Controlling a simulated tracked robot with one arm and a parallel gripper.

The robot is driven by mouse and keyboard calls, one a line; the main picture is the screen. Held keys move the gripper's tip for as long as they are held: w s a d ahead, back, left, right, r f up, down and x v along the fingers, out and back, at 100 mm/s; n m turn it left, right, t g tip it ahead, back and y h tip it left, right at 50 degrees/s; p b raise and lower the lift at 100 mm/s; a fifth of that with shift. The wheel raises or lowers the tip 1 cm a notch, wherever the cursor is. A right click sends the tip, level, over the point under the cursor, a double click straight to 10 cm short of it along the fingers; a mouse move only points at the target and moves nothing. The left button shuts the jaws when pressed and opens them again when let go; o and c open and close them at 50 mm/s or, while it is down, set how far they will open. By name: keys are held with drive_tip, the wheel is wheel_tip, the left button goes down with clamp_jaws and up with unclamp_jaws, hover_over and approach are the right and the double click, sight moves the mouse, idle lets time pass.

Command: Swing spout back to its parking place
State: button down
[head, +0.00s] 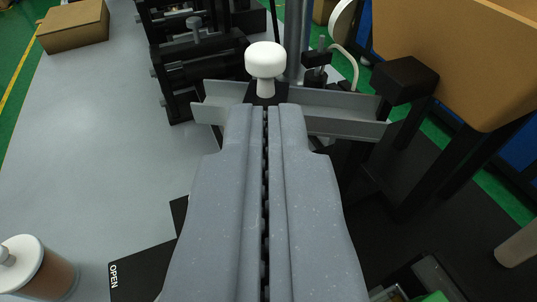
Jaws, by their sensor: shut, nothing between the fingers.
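A grey angled trough, which looks like the spout (345,124), runs left to right across the upper middle. A white round knob (265,60) stands up from a black block at the trough's middle. My gripper (265,108) is a pair of speckled grey fingers pointing away from me. They are shut with nothing between them. Their tips are just in front of the knob's black base and overlap the trough's near side in the picture. I cannot tell whether they touch it. The fingers hide part of the trough. No marked parking place can be made out.
A tan hopper-like box (455,60) with a black block (404,79) stands at the right. Black fixtures (195,65) stand behind left. A white-capped jar (38,268) and a black OPEN plate (140,272) are at lower left. The grey table at left is mostly clear.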

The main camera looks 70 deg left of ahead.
sight(255, 58)
drive_tip(key=shift+x, duration=2.45)
drive_tip(key=shift+a+f+m+t+h+b, duration=0.25)
drive_tip(key=shift+m+t+b, duration=0.2)
drive_tip(key=shift+b, duration=0.6)
drive_tip(key=m+t+h+b, duration=0.1)
drive_tip(key=b, duration=0.2)
drive_tip(key=a+m+t+b, duration=0.1)
drive_tip(key=b, duration=0.2)
drive_tip(key=shift+r+t+h, duration=0.1)
drive_tip(key=shift+t+h, duration=0.25)
drive_tip(key=shift+a+m+t+b, duration=0.3)
drive_tip(key=shift+a+m+b, duration=0.1)
drive_tip(key=shift+b, duration=0.85)
drive_tip(key=shift+w+a+r+m+t+h+b, duration=0.1)
drive_tip(key=shift+w+a+m+t+h+b, duration=0.1)
drive_tip(key=shift+m+t+h+b, duration=0.6)
drive_tip(key=shift+s+d+b, duration=0.1)
drive_tip(key=shift+s+b, duration=0.05)
drive_tip(key=shift+b, duration=0.2)
